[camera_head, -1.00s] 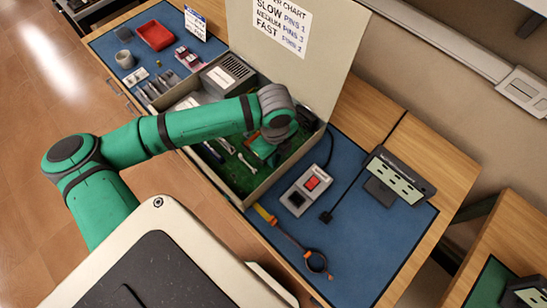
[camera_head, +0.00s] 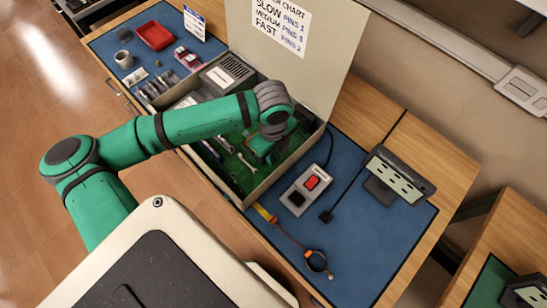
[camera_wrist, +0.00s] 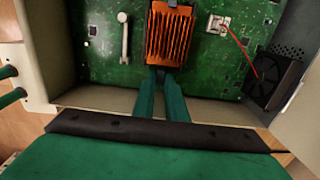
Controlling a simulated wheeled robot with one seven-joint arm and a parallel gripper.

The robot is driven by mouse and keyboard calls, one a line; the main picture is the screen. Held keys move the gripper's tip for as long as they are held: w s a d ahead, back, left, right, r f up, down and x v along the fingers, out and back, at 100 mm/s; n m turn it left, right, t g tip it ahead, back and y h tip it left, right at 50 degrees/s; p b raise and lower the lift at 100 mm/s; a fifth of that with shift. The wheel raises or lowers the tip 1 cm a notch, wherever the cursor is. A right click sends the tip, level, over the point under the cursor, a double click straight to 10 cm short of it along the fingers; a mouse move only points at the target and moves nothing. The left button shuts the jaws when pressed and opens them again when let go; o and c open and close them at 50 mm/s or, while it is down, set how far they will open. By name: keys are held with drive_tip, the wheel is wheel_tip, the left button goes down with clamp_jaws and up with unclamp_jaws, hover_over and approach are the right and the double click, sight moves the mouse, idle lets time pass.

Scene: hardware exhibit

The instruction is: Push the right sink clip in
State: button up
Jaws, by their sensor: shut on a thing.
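The copper-orange finned heat sink (camera_wrist: 169,38) sits on the green circuit board (camera_wrist: 75,62) in the wrist view. My gripper (camera_wrist: 160,76) is at the near edge of the heat sink, its two green fingers close together. They are shut on a small dark part there that looks like a sink clip, mostly hidden by the fingertips. I cannot tell whether it is fully seated.
A white lever-like part (camera_wrist: 124,36) lies left of the heat sink. A black fan (camera_wrist: 272,80) and a small white connector (camera_wrist: 218,25) with a red wire are to its right. The case wall (camera_wrist: 105,98) is close below the fingers. A switch box (camera_head: 308,190) stands outside the case.

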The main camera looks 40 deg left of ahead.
drive_tip(key=shift+w+a+r, duration=0.15)
drive_tip(key=shift+a+r, duration=0.05)
drive_tip(key=shift+a, duration=0.15)
idle(0.3)
drive_tip(key=shift+a+r, duration=0.1)
drive_tip(key=shift+a, duration=0.05)
drive_tip(key=o, duration=0.4)
idle(0.5)
drive_tip(key=shift+r, duration=0.1)
